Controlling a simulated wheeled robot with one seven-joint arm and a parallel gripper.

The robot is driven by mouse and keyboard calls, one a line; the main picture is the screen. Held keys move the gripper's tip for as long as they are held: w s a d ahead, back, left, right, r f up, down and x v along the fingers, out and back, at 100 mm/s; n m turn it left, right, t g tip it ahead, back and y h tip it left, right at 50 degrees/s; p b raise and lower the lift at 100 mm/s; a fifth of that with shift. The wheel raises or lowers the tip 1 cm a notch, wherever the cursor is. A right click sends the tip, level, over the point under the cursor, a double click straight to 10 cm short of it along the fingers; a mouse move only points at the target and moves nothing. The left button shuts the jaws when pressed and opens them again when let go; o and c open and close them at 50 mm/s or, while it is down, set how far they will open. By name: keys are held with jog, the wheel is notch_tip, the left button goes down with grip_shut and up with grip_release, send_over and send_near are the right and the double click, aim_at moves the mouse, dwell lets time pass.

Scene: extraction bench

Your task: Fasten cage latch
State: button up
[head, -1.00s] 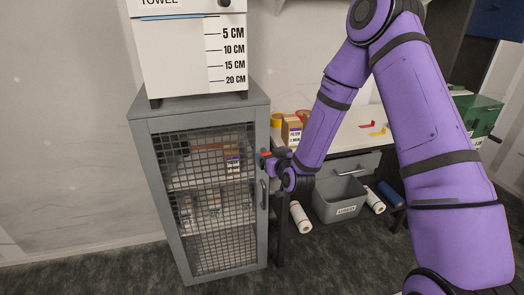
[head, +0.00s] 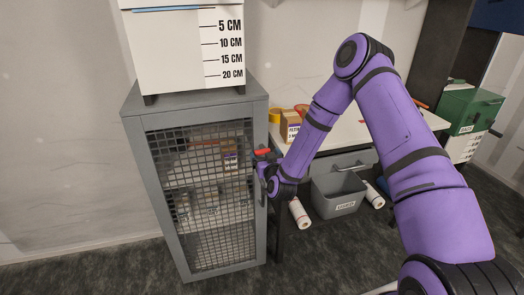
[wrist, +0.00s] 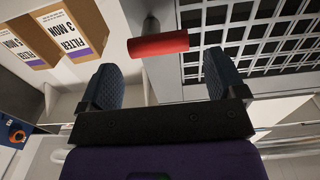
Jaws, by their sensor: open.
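The cage (head: 135,165) is a grey cabinet with a mesh door (head: 205,205) that looks closed. The latch has a red handle (head: 262,152) at the door's upper right edge. In the wrist view the red handle (wrist: 158,45) lies nearly level on a grey stem, just beyond the fingertips and between their lines. My gripper (wrist: 163,75) is open, with one dark blue finger on each side and nothing between them. In the head view my gripper (head: 264,171) is at the door's right edge, just below the handle, partly hidden by my wrist.
A white box with a centimetre scale (head: 190,50) stands on the cage. To the right is a bench (head: 345,135) with filter cartons (head: 291,127). A grey bin (head: 338,195) and paper rolls (head: 299,213) lie below it. A green box (head: 468,108) stands at far right.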

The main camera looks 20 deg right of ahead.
aim_at(263, 151)
jog(key=shift+w, duration=2.1)
jog(key=c, duration=0.9)
